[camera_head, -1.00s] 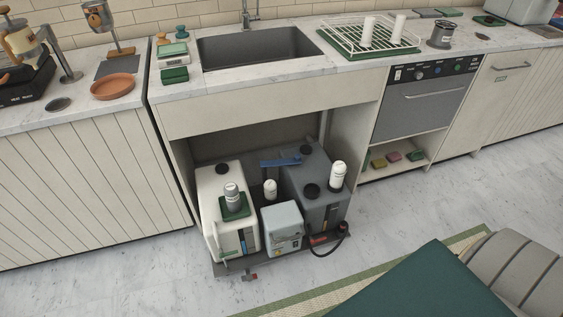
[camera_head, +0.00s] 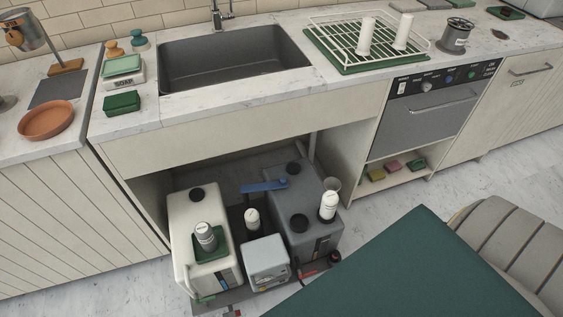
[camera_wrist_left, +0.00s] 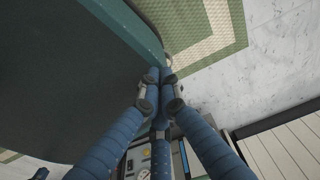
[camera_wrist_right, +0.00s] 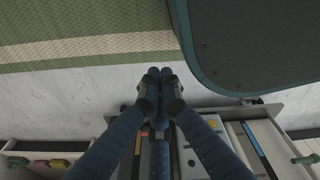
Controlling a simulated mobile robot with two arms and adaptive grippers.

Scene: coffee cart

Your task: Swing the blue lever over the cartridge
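The blue lever (camera_head: 264,186) lies roughly level in the open cabinet under the sink, between the white tank (camera_head: 187,232) and the grey tank (camera_head: 318,240). A white capped cylinder (camera_head: 252,219), which may be the cartridge, stands in front of the lever's left part. The lever appears behind it in this view; I cannot tell whether they touch. My left gripper (camera_wrist_left: 160,75) and right gripper (camera_wrist_right: 158,75) show only in their wrist views. Both have their fingertips together with nothing visible between them. The lever is in neither wrist view.
A light grey box (camera_head: 266,262) stands in front of the cylinder. A grey bottle (camera_head: 206,236) stands on a green tray on the white tank, and a white bottle (camera_head: 328,206) by the grey tank. The sink counter (camera_head: 215,97) overhangs the cabinet.

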